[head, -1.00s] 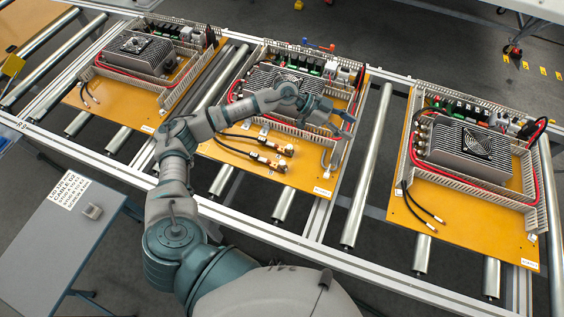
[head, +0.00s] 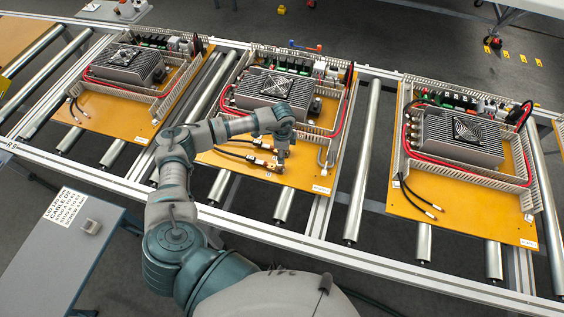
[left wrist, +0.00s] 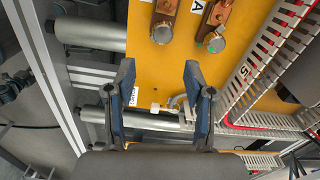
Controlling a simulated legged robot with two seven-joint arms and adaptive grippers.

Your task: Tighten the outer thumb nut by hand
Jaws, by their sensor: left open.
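Two copper cable lugs with round metal thumb nuts sit on the middle orange board (head: 225,161). In the left wrist view, the nut nearer the board's edge (left wrist: 162,33) is at top centre. The other nut (left wrist: 216,45) is to its right, by a label with the letter A. My left gripper (left wrist: 160,98) is open, with nothing between its two blue-padded fingers. Both nuts lie beyond the fingertips in that view. In the head view my left gripper (head: 281,158) points down over the lug area and hides part of it. My right gripper is not seen.
A finned unit with a fan (head: 273,87) stands behind the lugs. A slotted duct wall (left wrist: 268,48) runs along the board. Similar boards with finned units lie left and right on the roller frame (head: 372,150). A grey side table (head: 65,245) stands at lower left.

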